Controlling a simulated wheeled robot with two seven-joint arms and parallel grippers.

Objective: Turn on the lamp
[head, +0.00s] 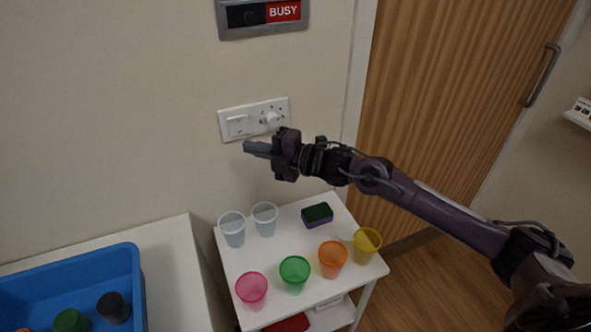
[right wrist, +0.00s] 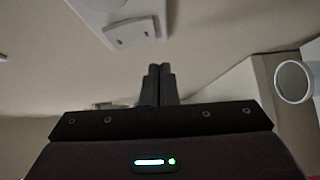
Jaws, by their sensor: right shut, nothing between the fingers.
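No lamp shows in either view. My right gripper (head: 246,147) is shut and empty, its fingertips pointing left, just below the rocker switch in the head view. In the right wrist view the closed fingers (right wrist: 157,84) point up toward the switch (right wrist: 130,32), with a visible gap between them in the picture. I cannot tell the exact depth gap to the wall. My left gripper is not in view.
A grey sign reading BUSY (head: 262,14) is above the plate. Below stands a small white table (head: 262,272) with several coloured cups and a sponge (head: 317,214). A blue crate (head: 138,272) is at lower left, a wooden door (head: 455,100) at right.

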